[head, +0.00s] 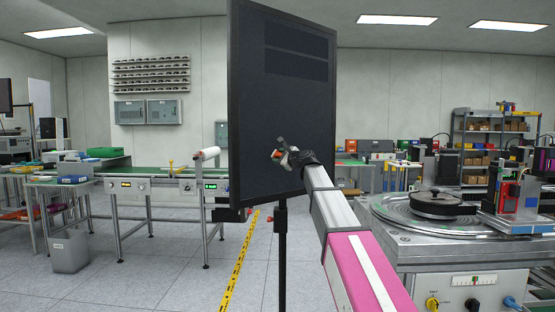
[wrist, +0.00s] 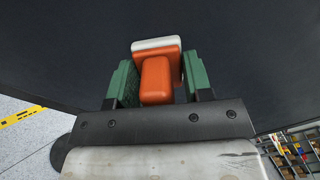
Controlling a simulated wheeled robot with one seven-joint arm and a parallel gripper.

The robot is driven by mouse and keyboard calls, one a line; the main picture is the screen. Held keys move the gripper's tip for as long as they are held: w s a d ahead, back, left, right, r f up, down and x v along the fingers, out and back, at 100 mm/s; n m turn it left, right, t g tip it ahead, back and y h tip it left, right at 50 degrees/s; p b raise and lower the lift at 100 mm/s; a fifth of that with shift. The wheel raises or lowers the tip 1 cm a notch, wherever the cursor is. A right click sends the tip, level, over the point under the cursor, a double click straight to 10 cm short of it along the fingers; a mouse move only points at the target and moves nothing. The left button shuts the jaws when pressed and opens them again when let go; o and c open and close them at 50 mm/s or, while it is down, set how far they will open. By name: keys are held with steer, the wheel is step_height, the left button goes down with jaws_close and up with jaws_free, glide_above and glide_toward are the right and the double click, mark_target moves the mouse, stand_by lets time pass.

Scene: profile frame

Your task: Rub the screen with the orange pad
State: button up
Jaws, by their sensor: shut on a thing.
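The screen (head: 262,120) is a tall dark panel on a thin black stand, in the middle of the head view. Its dark face (wrist: 70,60) fills most of the wrist view. My gripper (head: 282,152) is in front of the lower part of the screen in the head view. In the wrist view its green fingers (wrist: 158,85) are shut on the orange pad (wrist: 156,78), one on each side. The pad has an orange block as its grip and a white layer on its far side, toward the screen. I cannot tell whether the white layer touches the screen.
A round metal turntable machine (head: 430,215) stands at the right, close to my arm. A conveyor bench (head: 150,182) stands at the left behind the screen. A grey bin (head: 69,252) stands on the floor at the far left. Open floor with a yellow strip (head: 240,262) lies between.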

mark_target(262, 149)
steer(key=shift+w+a+r, duration=0.1)
steer(key=shift+r, duration=0.85)
steer(key=shift+s+a, duration=1.2)
steer(key=shift+a, duration=0.2)
steer(key=shift+s+a, duration=1.15)
steer(key=shift+a, duration=0.2)
steer(key=shift+w+a+r, duration=0.1)
steer(key=shift+w+r, duration=0.05)
steer(key=shift+r, duration=0.8)
steer(key=shift+w+d, duration=0.7)
steer(key=shift+d, duration=0.3)
steer(key=shift+w+d, duration=0.7)
steer(key=shift+d, duration=0.3)
steer(key=shift+w+d, duration=0.7)
steer(key=shift+d, duration=0.3)
steer(key=shift+s, duration=0.1)
steer(key=shift+v, duration=2.95)
steer(key=shift+d, duration=0.15)
steer(key=shift+v, duration=1.45)
